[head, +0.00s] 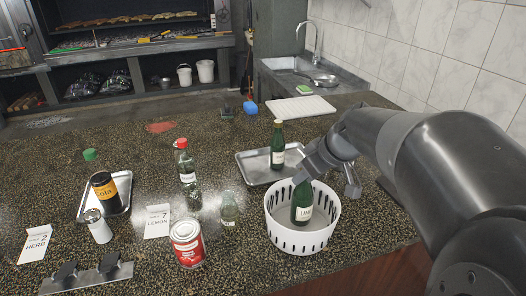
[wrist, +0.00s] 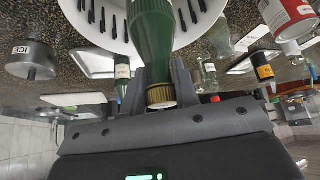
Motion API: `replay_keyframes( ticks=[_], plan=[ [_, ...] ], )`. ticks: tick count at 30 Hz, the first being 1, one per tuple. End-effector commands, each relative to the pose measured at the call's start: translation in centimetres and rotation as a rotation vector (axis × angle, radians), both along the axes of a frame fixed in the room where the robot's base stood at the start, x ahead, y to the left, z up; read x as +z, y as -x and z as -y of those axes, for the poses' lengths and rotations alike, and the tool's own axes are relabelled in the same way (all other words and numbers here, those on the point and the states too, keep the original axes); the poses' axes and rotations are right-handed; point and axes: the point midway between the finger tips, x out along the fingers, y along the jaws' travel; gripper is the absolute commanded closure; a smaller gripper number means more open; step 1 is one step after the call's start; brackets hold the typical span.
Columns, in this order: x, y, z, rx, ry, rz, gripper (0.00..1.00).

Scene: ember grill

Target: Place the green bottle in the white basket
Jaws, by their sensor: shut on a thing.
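A green bottle (head: 301,205) with a white label stands roughly upright inside the white basket (head: 318,238), its lower part within the basket's slotted wall. My gripper (wrist: 158,88) is shut on this bottle's neck, just below the gold cap, as the wrist view shows. In the head view my gripper (head: 310,170) is above the basket at the bottle's top. Whether the bottle's base touches the basket floor is hidden. A second green bottle (head: 277,148) stands on the metal tray (head: 250,171) behind the basket.
A white board (head: 300,107) lies behind, near the sink (head: 300,80).

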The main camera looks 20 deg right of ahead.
Motion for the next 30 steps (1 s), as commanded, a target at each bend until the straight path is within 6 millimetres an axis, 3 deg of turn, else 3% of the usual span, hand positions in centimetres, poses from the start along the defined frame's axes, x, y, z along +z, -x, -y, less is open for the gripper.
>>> replay_keyframes(
  ticks=[9, 21, 22, 30],
  plan=[
    [-3.5, 0.0, 0.0, -0.002, -0.001, -0.001, 1.0],
    [-4.1, 0.0, 0.0, -0.001, 0.0, 0.001, 1.0],
    [-4.1, 0.0, 0.0, 0.0, 0.0, 0.0, 0.71],
    [-4.0, 0.0, 0.0, 0.0, 0.0, 0.0, 0.51]
  ],
)
